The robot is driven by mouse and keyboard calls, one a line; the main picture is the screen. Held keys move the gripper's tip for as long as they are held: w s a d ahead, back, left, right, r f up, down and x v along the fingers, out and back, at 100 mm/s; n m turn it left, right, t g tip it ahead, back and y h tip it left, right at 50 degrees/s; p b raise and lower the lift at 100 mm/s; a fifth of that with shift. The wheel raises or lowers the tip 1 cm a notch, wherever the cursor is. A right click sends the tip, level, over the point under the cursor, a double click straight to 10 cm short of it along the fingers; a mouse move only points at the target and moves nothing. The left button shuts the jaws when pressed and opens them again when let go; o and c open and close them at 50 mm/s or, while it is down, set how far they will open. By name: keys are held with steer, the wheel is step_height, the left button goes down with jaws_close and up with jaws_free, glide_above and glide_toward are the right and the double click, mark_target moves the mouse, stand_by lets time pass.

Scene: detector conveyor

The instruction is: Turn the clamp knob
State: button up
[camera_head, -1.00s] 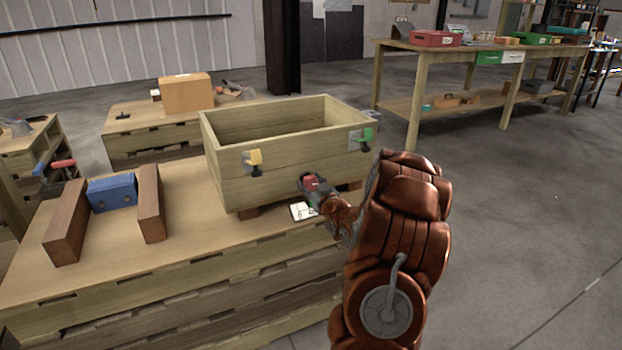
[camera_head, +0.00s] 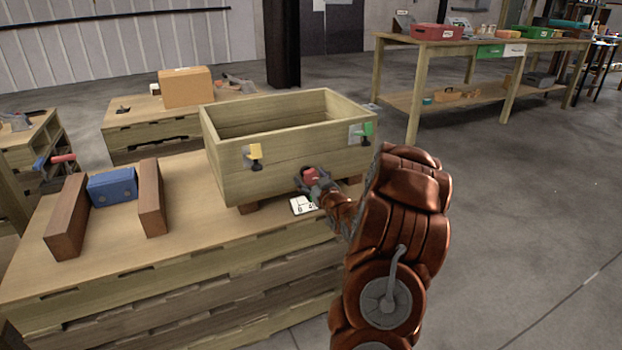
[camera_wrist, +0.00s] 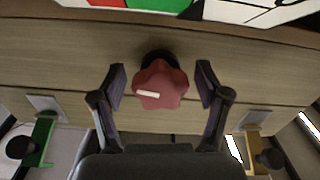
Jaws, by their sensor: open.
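The clamp knob (camera_wrist: 160,84) is a red lobed knob with a white bar mark, on a dark round base against the wooden box's front face. In the wrist view it lies between the two fingers of my gripper (camera_wrist: 161,88), which are open with a gap on each side. In the head view the knob (camera_head: 309,174) is low on the front of the wooden box (camera_head: 290,155), with my gripper (camera_head: 318,186) right at it. The fingers are too small to make out there.
A yellow latch (camera_head: 254,152) and a green latch (camera_head: 367,129) are on the box front, either side of the knob. A white marked card (camera_head: 303,206) lies on the bench below. A blue block (camera_head: 112,188) sits between two brown blocks at left.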

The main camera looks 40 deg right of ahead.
steer(key=shift+s, duration=0.1)
steer(key=v, duration=1.2)
stand_by(1.0)
steer(key=shift+w+d+r+n+b, duration=0.1)
steer(key=shift+w+d+n+b, duration=0.55)
steer(key=shift+w+n+b, duration=0.9)
steer(key=shift+w+d+n+b, duration=0.6)
steer(key=shift+w+n+b, duration=0.25)
steer(key=shift+w+b, duration=1.25)
steer(key=shift+w+d+r+n+b, duration=0.1)
steer(key=shift+w+d+n+b, duration=0.55)
steer(key=shift+w+n+b, duration=0.9)
steer(key=shift+w+m, duration=0.35)
steer(key=shift+w, duration=0.1)
